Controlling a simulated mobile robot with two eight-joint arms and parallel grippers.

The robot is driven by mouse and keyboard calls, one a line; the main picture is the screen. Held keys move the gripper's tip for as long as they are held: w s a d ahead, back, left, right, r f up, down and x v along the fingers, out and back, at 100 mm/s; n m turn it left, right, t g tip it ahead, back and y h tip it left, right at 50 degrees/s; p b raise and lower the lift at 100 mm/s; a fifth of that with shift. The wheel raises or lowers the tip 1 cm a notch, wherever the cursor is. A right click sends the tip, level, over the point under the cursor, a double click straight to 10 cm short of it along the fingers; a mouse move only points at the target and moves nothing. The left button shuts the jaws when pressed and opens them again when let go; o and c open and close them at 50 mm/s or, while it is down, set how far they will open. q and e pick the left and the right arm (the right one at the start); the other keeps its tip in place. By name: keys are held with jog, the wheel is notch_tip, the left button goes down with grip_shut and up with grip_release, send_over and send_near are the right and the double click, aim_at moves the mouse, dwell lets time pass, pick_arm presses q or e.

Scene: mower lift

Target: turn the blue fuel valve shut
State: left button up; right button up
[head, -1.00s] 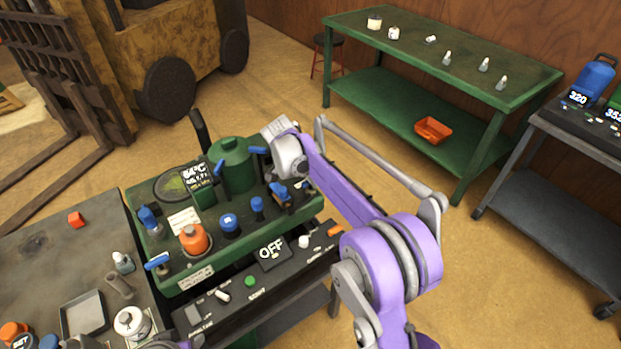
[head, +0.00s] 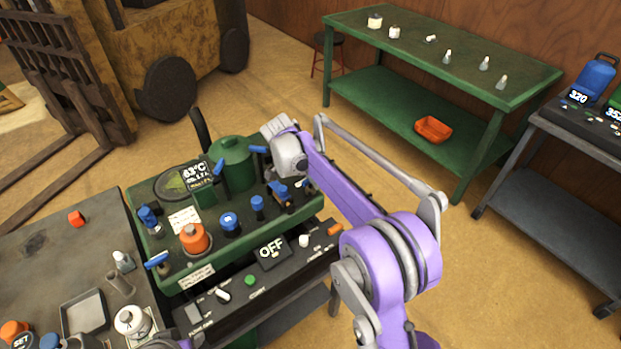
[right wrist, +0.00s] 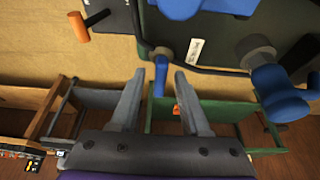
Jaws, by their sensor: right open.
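A blue valve handle (right wrist: 161,76) hangs in the right wrist view between the two grey fingers of my right gripper (right wrist: 159,74). The fingers are open, one on each side of it, with gaps visible, so it is not clamped. In the head view the hand is over the right end of the green machine (head: 170,284), and its fingertips are hidden. Blue handles (head: 278,190) show just below the hand; I cannot tell which matches the one between the fingers.
A larger blue knob (right wrist: 280,100) is close on the right in the wrist view. An orange handle (head: 334,229) is on the front panel. An orange cap (head: 195,238) and other blue knobs (head: 229,222) crowd the machine top. Open floor separates it from the green bench (head: 440,60).

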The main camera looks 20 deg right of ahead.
jog(key=v, duration=1)
jog(key=shift+r, duration=0.25)
jog(key=shift+a, duration=0.1)
